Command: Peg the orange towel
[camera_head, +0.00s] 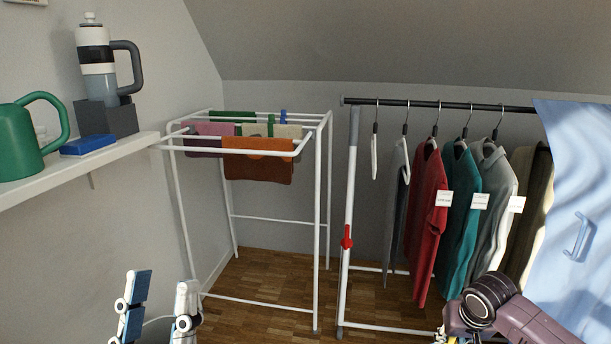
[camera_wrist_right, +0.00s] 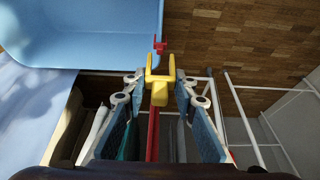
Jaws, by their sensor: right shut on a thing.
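The orange towel (camera_head: 258,166) hangs over the front bar of the white drying rack (camera_head: 323,200); no peg shows on it. Green (camera_head: 270,124) and blue (camera_head: 283,116) pegs show on the rack behind it. My left gripper (camera_head: 160,308) is open and empty at the bottom left, below and apart from the rack. My right gripper (camera_wrist_right: 158,95) is shut on a yellow forked piece, which looks like a peg (camera_wrist_right: 158,70). In the head view my right gripper is mostly cut off at the bottom edge, below the hanging clothes.
A clothes rail (camera_head: 440,104) with several hanging garments stands right of the drying rack; a red clip (camera_head: 346,240) is on its post. A shelf (camera_head: 100,158) with a green watering can (camera_head: 25,145) is at left. A light-blue surface (camera_head: 572,170) is close at right.

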